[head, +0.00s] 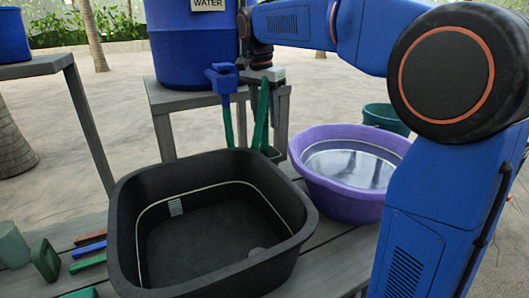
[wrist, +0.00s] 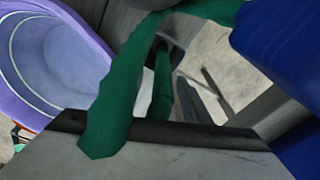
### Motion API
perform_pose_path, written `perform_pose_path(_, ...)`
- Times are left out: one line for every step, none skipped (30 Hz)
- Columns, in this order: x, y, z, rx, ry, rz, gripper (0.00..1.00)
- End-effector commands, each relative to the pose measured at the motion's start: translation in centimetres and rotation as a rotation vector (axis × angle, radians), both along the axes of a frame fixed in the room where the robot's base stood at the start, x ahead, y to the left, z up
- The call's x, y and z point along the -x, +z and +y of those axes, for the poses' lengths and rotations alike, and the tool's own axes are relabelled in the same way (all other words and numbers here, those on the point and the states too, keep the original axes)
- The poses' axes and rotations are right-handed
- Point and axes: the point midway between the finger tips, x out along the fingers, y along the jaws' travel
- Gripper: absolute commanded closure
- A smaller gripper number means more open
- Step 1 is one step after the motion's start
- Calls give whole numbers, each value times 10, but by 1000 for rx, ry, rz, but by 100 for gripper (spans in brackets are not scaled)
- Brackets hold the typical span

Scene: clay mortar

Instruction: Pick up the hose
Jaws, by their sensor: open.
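The green hose (head: 261,118) hangs below the blue tap (head: 222,78) of the blue water barrel. A second green length (head: 228,124) hangs straight under the tap. My gripper (head: 266,98) points down beside the tap, to its right, close to the hose. It is open. In the wrist view, one green length (wrist: 120,90) crosses from upper right to lower left, and another (wrist: 162,85) runs down behind it. The fingertips are hard to make out there, so I cannot tell whether the hose lies between them.
The blue barrel (head: 190,45) stands on a grey stand (head: 176,100). A black tub (head: 125,225) and a purple basin (head: 330,190) of water stand on the table in front. Small tools (head: 88,250) and a green block (head: 45,260) lie at the left. A dark green bucket (head: 384,117) is behind the basin.

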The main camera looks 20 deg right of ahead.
Motion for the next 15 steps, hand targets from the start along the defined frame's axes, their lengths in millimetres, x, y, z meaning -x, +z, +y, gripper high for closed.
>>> perform_pose_path(-2,-8,0,1,0,4,56)
perform_pose_path(-4,-13,-1,1,0,4,56)
perform_pose_path(-6,-18,-1,1,0,3,56)
perform_pose_path(-6,-22,-1,1,0,3,56)
perform_pose_path(-6,-25,-2,1,0,3,56)
perform_pose_path(-6,-30,-2,1,0,3,56)
perform_pose_path(-7,-32,-2,0,0,2,56)
perform_pose_path(-7,-34,-3,0,0,2,56)
perform_pose_path(-7,-37,-3,0,0,2,56)
perform_pose_path(-7,-38,-3,0,0,2,56)
perform_pose_path(-7,-38,-3,0,0,1,56)
perform_pose_path(-7,-39,-3,1,0,1,56)
perform_pose_path(-7,-39,-3,1,0,1,56)
perform_pose_path(-7,-39,-3,1,0,1,56)
perform_pose_path(-7,-39,-3,1,0,1,56)
